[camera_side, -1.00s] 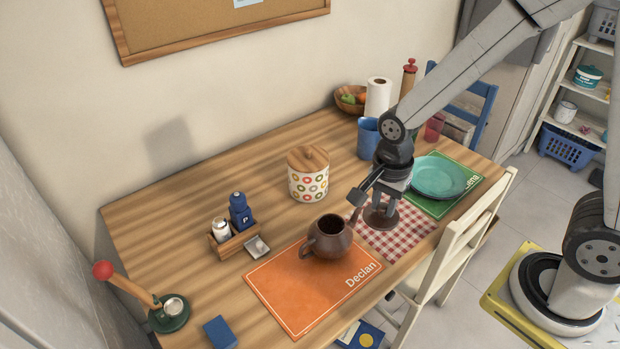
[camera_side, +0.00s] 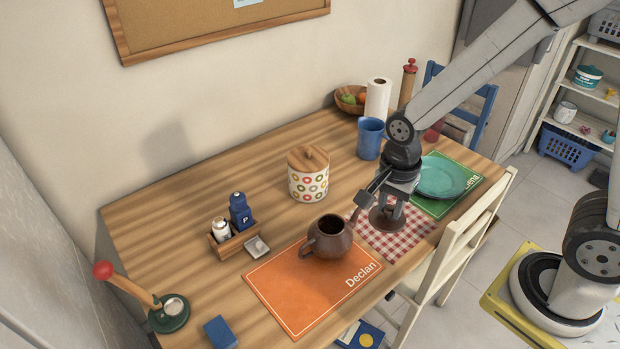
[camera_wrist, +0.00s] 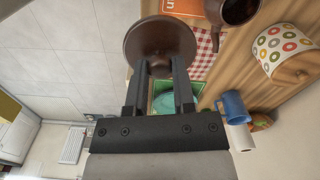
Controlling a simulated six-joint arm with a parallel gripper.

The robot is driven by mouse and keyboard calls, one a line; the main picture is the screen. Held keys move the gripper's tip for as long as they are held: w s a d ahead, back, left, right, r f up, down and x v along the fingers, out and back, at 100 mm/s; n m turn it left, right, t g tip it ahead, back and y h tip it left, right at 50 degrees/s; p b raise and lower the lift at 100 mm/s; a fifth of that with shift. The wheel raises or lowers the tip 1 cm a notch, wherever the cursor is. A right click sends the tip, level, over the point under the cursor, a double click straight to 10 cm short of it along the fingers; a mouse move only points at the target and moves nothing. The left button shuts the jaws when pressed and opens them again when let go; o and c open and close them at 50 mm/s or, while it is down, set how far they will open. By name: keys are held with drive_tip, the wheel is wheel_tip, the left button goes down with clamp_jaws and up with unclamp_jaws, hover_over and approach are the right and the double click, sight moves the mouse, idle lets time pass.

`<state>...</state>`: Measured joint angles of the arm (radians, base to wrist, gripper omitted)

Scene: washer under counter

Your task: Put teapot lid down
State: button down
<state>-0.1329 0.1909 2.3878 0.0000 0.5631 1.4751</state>
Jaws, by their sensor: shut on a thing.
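The teapot lid (camera_side: 386,218) is a dark brown disc. My gripper (camera_side: 390,204) is shut on it, and holds it over the red-and-white checked cloth (camera_side: 412,240). In the wrist view the lid (camera_wrist: 158,38) sits at the tips of my gripper (camera_wrist: 160,66), its broad round face showing. Whether it touches the cloth I cannot tell. The brown teapot (camera_side: 328,238) stands open, without its lid, on the orange placemat (camera_side: 290,300), just left of my gripper. It also shows at the top of the wrist view (camera_wrist: 236,10).
A teal plate (camera_side: 440,178) on a green mat lies right of my gripper. A blue mug (camera_side: 370,138) stands behind it. A dotted canister (camera_side: 308,180) is at the back. A cream chair (camera_side: 450,245) is at the front edge.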

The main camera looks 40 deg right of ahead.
drive_tip(key=shift+w+a+f, duration=0.2)
drive_tip(key=shift+a+f, duration=0.1)
drive_tip(key=shift+a, duration=0.2)
drive_tip(key=w+a+f, duration=0.1)
drive_tip(key=a+f, duration=0.6)
drive_tip(key=a, duration=0.5)
drive_tip(key=shift+w+f, duration=0.15)
drive_tip(key=shift+f, duration=0.25)
drive_tip(key=shift+w, duration=0.1)
drive_tip(key=shift+w+a+f, duration=0.8)
drive_tip(key=shift+w+f, duration=0.75)
drive_tip(key=shift+w, duration=0.5)
drive_tip(key=shift+w+a+f, duration=0.8)
drive_tip(key=shift+w+f, duration=0.75)
drive_tip(key=shift+w, duration=0.55)
drive_tip(key=shift+w+a+f, duration=0.8)
drive_tip(key=shift+w+f, duration=0.75)
drive_tip(key=shift+w, duration=0.5)
drive_tip(key=shift+w+a+f, duration=0.1)
drive_tip(key=shift+w+f, duration=0.15)
drive_tip(key=shift+f, duration=1.55)
drive_tip(key=shift+f, duration=0.15)
